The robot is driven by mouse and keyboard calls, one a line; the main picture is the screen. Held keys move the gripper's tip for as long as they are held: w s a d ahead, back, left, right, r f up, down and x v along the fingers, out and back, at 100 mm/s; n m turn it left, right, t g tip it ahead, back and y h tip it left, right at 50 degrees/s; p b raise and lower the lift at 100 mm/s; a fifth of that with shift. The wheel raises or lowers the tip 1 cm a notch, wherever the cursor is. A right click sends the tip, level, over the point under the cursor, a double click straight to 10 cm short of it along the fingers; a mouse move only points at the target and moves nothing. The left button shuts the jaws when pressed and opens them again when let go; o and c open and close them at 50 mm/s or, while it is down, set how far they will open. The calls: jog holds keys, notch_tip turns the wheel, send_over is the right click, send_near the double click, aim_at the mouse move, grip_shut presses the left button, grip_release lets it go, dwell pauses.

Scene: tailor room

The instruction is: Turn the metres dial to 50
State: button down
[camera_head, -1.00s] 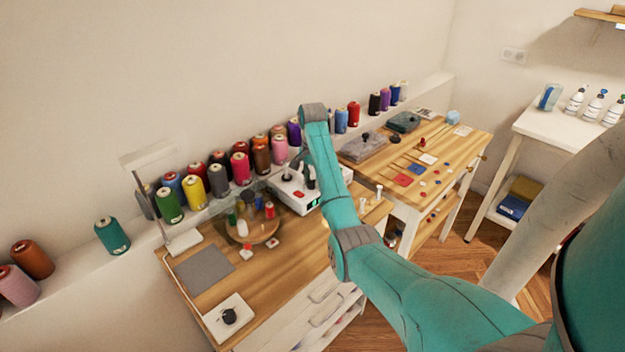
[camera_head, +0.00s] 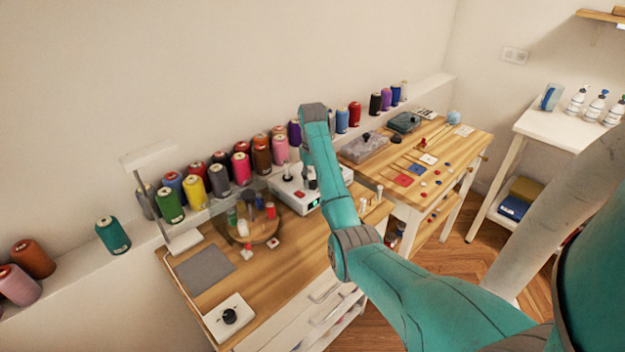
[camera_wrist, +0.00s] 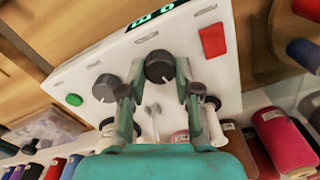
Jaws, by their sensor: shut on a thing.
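The white winder box (camera_head: 300,199) stands on the wooden bench against the wall, partly behind my arm. In the wrist view its white panel (camera_wrist: 118,58) fills the middle. A lit green display (camera_wrist: 155,17) seems to read 0 m. A large dark round dial (camera_wrist: 160,66) sits below the display. My gripper (camera_wrist: 160,72) has one finger on each side of this dial and is shut on it. A second, smaller dark knob (camera_wrist: 105,87) lies just left of the left finger. In the head view my gripper is mostly hidden behind my arm.
The panel also has a green button (camera_wrist: 73,99), a red patch (camera_wrist: 212,40) and a small metal toggle (camera_wrist: 153,108). Thread spools (camera_head: 240,168) line the ledge behind the box.

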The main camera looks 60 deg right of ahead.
jog(key=shift+n, duration=1.1)
jog(key=c, duration=0.8)
grip_release()
